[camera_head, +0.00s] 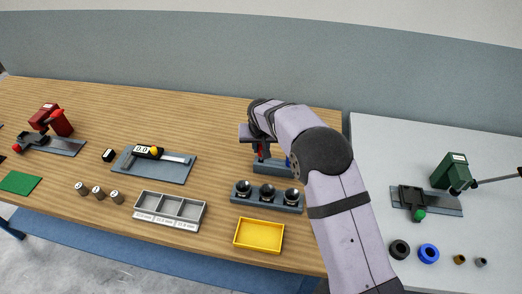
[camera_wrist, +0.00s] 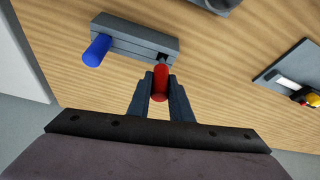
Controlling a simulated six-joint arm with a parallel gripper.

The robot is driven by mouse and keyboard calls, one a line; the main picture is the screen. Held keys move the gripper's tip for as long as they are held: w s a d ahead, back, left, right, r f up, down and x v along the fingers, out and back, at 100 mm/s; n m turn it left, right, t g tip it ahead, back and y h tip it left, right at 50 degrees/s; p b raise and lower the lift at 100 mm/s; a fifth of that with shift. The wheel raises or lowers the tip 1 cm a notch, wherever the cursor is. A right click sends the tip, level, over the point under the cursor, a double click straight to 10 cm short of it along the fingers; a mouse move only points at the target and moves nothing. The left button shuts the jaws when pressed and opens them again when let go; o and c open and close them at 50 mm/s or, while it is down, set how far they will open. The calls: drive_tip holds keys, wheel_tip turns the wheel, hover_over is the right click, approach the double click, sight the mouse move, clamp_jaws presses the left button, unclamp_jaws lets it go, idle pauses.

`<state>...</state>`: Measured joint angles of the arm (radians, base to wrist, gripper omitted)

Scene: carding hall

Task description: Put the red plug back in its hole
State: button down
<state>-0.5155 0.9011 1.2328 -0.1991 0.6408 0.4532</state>
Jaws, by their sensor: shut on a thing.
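The red plug (camera_wrist: 160,84) is held between the two fingers of my gripper (camera_wrist: 160,90) in the wrist view. My gripper is shut on it, just in front of the grey block. The grey block (camera_wrist: 125,34) has a dark square hole (camera_wrist: 162,57) near the red plug's far end. The plug looks outside the hole; I cannot tell if its tip touches the block. A blue plug (camera_wrist: 97,50) sits at the block's other end. In the head view my arm partly hides the grey block (camera_head: 268,163), and the red plug (camera_head: 261,149) shows only in part.
A grey holder with three dark cups (camera_head: 267,196) and a yellow tray (camera_head: 259,235) stand in front of the block. A caliper on a blue-grey plate (camera_head: 152,165) lies to the left. A gap separates the wooden table from the white table (camera_head: 440,150).

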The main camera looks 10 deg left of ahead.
wheel_tip(320, 180, down, 2)
drive_tip(key=shift+f+p, duration=0.1)
drive_tip(key=shift+p, duration=0.2)
drive_tip(key=shift+f, duration=0.15)
drive_tip(key=shift+f+b, duration=0.25)
drive_tip(key=shift+b, duration=0.15)
drive_tip(key=c, duration=1.6)
unclamp_jaws()
drive_tip(key=shift+r, duration=0.15)
drive_tip(key=shift+r+p, duration=0.4)
drive_tip(key=b+v, duration=0.4)
drive_tip(key=v, duration=0.7)
drive_tip(key=shift+s+r, duration=0.25)
